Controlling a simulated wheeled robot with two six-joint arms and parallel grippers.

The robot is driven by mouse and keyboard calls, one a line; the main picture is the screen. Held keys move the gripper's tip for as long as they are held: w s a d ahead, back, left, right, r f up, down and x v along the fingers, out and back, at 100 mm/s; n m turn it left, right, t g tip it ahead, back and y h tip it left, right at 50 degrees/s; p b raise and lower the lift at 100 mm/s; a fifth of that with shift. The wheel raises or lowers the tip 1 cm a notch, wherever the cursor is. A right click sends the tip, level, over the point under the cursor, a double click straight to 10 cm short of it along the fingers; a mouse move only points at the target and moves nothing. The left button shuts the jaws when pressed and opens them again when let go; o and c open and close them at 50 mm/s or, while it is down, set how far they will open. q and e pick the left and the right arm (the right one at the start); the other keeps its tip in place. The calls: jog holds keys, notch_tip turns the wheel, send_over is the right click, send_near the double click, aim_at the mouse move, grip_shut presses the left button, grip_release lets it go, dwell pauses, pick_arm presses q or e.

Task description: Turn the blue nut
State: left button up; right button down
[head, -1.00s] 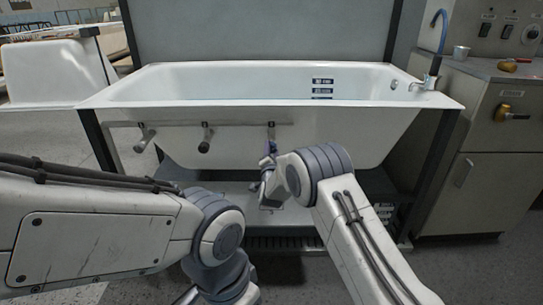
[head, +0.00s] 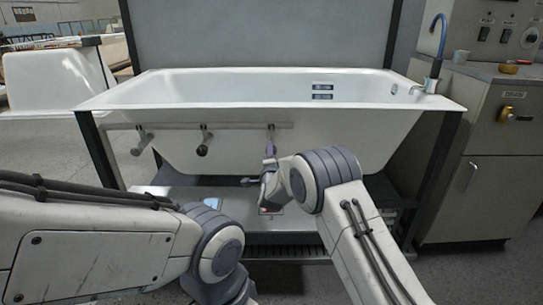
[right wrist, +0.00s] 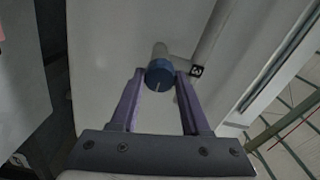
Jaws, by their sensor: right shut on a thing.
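The blue nut (right wrist: 160,72) sits on the end of a grey pipe stub under the tub, centred in the right wrist view. A pale line marks its face. My right gripper (right wrist: 160,79) has its two purple fingers on either side of the nut, shut on it. In the head view the right gripper (head: 270,151) reaches the rightmost stub of the rail on the tub's front, and I cannot make out the nut there. My left arm is at the lower left, and its gripper is out of the picture.
The white bathtub (head: 190,118) stands in a dark frame above a low shelf. Two other stubs, the left one (head: 141,142) and the middle one (head: 204,140), hang from the rail (head: 175,126). A grey cabinet (head: 480,180) stands at the right.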

jog(key=shift+c, duration=1.9)
grip_release()
jog(key=s+p, duration=0.2)
jog(key=s, duration=0.8)
jog(key=shift+s+p, duration=0.25)
jog(key=shift+p, duration=0.1)
